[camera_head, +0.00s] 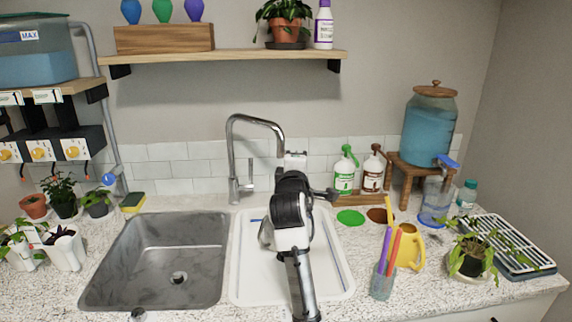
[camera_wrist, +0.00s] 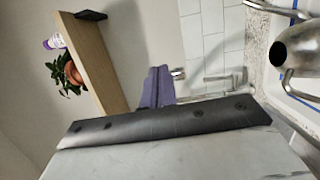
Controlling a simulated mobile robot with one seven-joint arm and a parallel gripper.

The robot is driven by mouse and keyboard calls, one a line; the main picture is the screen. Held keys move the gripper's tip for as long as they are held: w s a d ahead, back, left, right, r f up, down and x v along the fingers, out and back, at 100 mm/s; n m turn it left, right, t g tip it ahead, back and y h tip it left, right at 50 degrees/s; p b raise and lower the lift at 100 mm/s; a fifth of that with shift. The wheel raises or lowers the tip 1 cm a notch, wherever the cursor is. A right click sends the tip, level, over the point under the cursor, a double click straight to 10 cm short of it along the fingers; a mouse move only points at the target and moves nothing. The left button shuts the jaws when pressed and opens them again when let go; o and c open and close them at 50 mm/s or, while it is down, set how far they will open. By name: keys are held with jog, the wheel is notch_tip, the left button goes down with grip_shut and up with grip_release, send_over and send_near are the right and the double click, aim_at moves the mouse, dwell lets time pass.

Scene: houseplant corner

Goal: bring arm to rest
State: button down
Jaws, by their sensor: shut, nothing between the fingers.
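My gripper (camera_wrist: 157,88) shows in the wrist view with its dark purple fingers together and nothing between them. In the head view my arm rises from the bottom edge over the white basin (camera_head: 250,285), and its wrist is in front of the tap and the tiled wall. The fingers cannot be made out clearly there. In the wrist view the fingers are in the air, apart from the shelf and wall.
The chrome tap (camera_head: 233,155) stands close behind my arm. A metal can (camera_wrist: 297,45) is in the white basin, partly hidden by my arm in the head view. The steel sink (camera_head: 150,255) is empty.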

jog(key=shift+d+f, duration=0.15)
jog(key=shift+d, duration=0.1)
jog(key=shift+s, duration=0.1)
